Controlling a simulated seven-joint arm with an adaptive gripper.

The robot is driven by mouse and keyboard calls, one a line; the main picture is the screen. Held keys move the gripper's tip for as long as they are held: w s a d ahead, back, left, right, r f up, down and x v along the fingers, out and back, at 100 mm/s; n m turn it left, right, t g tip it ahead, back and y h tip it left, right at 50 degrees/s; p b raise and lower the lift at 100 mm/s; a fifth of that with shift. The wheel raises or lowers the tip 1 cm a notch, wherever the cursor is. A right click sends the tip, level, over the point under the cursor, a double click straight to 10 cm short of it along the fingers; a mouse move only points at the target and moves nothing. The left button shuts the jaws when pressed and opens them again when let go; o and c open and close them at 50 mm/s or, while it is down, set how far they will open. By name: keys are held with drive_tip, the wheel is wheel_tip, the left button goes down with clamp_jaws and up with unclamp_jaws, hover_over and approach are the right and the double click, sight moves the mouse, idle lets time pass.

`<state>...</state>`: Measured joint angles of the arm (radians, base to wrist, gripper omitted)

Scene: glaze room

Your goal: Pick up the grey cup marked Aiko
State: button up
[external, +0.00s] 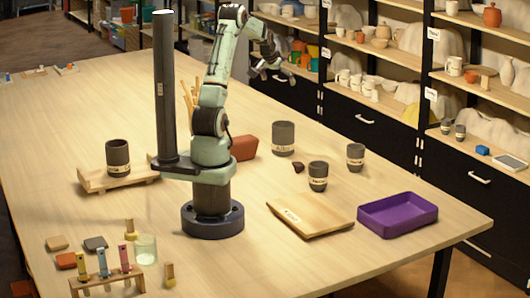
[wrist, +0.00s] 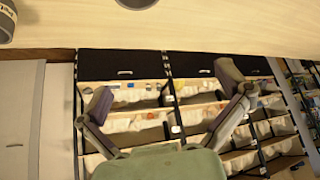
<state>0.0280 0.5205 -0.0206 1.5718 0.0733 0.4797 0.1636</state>
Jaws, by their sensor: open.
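Several dark grey cups with pale name bands stand on the table. One cup (external: 118,155) is on a small wooden stand at the left. A larger cup (external: 284,136) stands behind my arm's right side, and two smaller ones, a front cup (external: 318,174) and a right cup (external: 355,155), stand near it. The names are too small to read surely, so I cannot tell which is Aiko. My gripper (external: 275,70) is raised high beyond the cups, open and empty. In the wrist view its fingers (wrist: 165,88) are spread apart, with one grey cup (wrist: 5,25) partly visible at the upper left.
A wooden board (external: 310,213) and a purple tray (external: 398,226) lie at the front right. A reddish block (external: 243,147) and a small dark lump (external: 298,167) lie near the cups. My dark column stands at the left. Shelves of pottery (external: 475,85) stand behind the table.

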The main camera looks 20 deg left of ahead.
drive_tip(key=g, duration=0.2)
hover_over(283, 139)
drive_tip(key=w+a, duration=0.1)
drive_tip(key=a, duration=0.1)
wheel_tip(283, 139, down, 10)
drive_tip(key=x, duration=0.7)
drive_tip(key=shift+d, duration=0.2)
drive_tip(key=c, duration=1.1)
